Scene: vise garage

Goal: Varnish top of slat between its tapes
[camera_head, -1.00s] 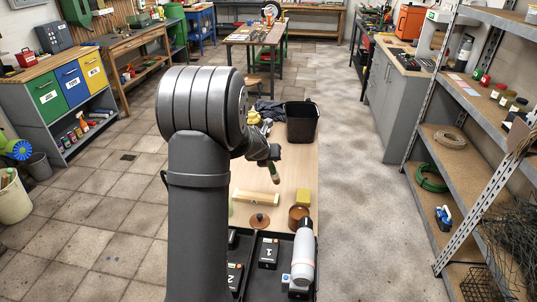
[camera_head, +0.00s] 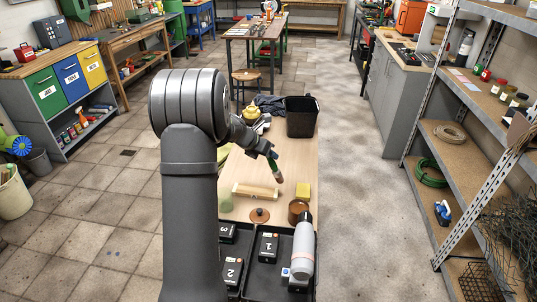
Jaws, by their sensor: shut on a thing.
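The slat (camera_head: 253,191) is a pale wooden bar lying crosswise on the light bench top. Its tapes are too small to make out clearly. My gripper (camera_head: 272,155) is shut on a brush (camera_head: 275,169) with a green handle and a brownish lower end. The brush points down and slightly right, its tip near the slat's right end and seemingly above the bench; I cannot tell whether it touches anything. An open brown jar (camera_head: 298,209), perhaps the varnish, stands right of the slat, and a round brown lid (camera_head: 260,215) with a knob lies in front of it.
A yellow block (camera_head: 303,190) sits right of the slat. A black tray (camera_head: 266,283) at the front holds numbered black boxes (camera_head: 268,247) and a grey-white bottle (camera_head: 302,250). A black bin (camera_head: 300,117), dark cloth (camera_head: 269,105) and yellow item (camera_head: 251,112) stand at the back.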

